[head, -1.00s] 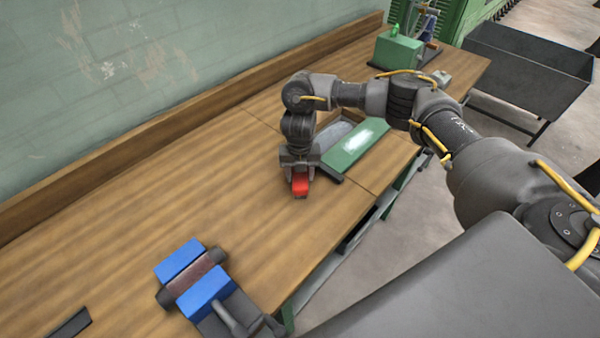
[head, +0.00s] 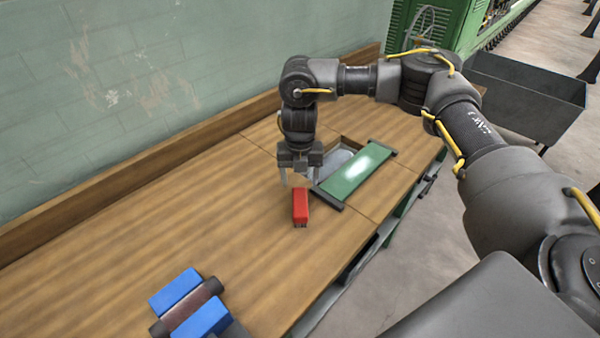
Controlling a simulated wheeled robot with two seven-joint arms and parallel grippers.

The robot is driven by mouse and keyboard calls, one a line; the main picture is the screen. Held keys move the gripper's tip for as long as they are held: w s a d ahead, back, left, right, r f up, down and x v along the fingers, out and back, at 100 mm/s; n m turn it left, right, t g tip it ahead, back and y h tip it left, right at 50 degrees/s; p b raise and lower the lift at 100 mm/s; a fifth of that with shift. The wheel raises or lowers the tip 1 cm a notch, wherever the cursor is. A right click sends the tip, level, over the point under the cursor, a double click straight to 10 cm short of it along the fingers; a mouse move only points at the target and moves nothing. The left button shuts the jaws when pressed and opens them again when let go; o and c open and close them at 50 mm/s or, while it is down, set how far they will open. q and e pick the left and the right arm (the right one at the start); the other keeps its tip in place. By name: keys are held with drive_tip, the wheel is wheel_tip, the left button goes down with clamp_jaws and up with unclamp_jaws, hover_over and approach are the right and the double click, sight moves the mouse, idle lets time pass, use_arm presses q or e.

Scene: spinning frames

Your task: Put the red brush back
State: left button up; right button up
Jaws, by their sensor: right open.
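My right gripper (head: 300,180) points down just above and behind the brush. Its fingers are apart and it holds nothing. The brush is fully in sight in front of the fingers. My left gripper is not in view.
A device with two blue blocks (head: 190,305) sits at the front left. A dark metal bin (head: 525,95) stands beyond the bench. The bench's left part is clear.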

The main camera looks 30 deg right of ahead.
wheel_tip(320, 180, up, 2)
drive_tip(key=shift+r, duration=0.1)
idle(0.5)
